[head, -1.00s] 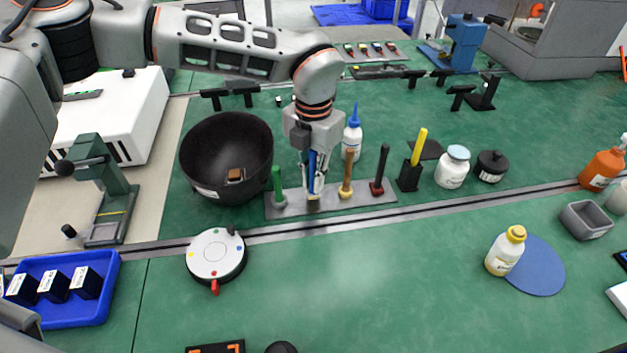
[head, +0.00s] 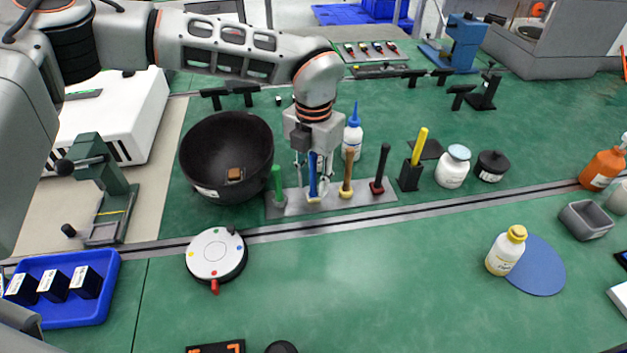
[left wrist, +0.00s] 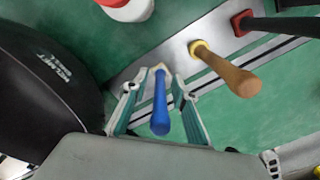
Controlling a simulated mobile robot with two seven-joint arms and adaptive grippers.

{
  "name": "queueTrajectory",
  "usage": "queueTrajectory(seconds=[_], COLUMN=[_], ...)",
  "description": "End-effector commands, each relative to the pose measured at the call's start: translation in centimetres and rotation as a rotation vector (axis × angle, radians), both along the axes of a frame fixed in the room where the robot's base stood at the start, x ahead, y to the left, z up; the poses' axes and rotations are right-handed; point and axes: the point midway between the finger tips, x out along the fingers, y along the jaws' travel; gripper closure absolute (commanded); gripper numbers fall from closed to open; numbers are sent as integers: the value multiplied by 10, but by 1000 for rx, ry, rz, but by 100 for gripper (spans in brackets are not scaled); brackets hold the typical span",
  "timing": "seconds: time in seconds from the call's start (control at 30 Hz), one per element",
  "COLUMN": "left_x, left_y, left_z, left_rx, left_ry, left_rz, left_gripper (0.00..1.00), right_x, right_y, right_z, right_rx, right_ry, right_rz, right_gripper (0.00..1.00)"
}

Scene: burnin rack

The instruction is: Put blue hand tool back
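The blue hand tool (head: 313,176) stands upright in the grey rack (head: 292,203), between the green tool (head: 277,184) and the tan-handled tool (head: 347,172). It also shows in the left wrist view (left wrist: 160,103), its lower end at a pale socket on the rack. My left gripper (head: 314,178) is above the rack with its fingers spread on either side of the blue handle. In the left wrist view, gaps show between the handle and both fingers (left wrist: 158,110). A black tool with a red collar (head: 380,168) stands at the rack's right end. My right gripper is out of view.
A large black bowl (head: 226,150) stands close left of the rack. A white bottle with a blue tip (head: 353,134) is just behind it. A yellow-handled tool in a black holder (head: 410,178) stands to the right. The green bench in front is mostly clear.

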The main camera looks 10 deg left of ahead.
Motion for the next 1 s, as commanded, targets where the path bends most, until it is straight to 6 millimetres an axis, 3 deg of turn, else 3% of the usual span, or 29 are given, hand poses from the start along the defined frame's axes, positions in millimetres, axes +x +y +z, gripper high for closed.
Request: queueTrajectory(seconds=[0.5, 0.7, 1.0], left_x=[1, 0, 0], left_y=[0, 0, 0], left_z=[97, 114, 117], left_rx=[-2, 0, -1], left_ry=[-4, -1, 0], left_rz=[0, 1, 0], left_gripper=[73, 73, 73], right_x=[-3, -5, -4], right_y=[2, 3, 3], right_z=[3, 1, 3], right_rx=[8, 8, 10], right_ry=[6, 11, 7], right_rz=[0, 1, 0], right_gripper=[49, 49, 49])
